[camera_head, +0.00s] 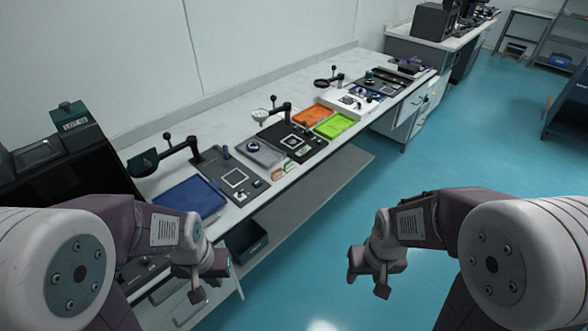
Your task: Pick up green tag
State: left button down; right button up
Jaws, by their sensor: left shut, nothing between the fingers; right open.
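A few small tags lie at the front edge of the long white bench, beside the dark square-marked board. One looks green (303,151), and an orange-red tag (277,174) lies nearer to me. They are small in the view, so their exact shapes are hard to tell. My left gripper (198,287) is shut and empty, low in front of the bench and well short of the tags. My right gripper (368,284) is open and empty over the blue floor, to the right of the bench and apart from everything.
The bench (218,126) runs along the wall. On it are a blue tray (190,198), dark boards (292,141), an orange tray (313,115), a bright green tray (336,124) and several jointed stands. A grey shelf (315,188) juts out below. The floor (440,160) at right is clear.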

aim_at(288, 167)
jog(key=i+l+u, duration=0.4)
jog(key=i, duration=0.2)
jog(key=i+l+u, duration=0.45)
jog(key=i+j, duration=0.1)
jog(key=i, duration=0.05)
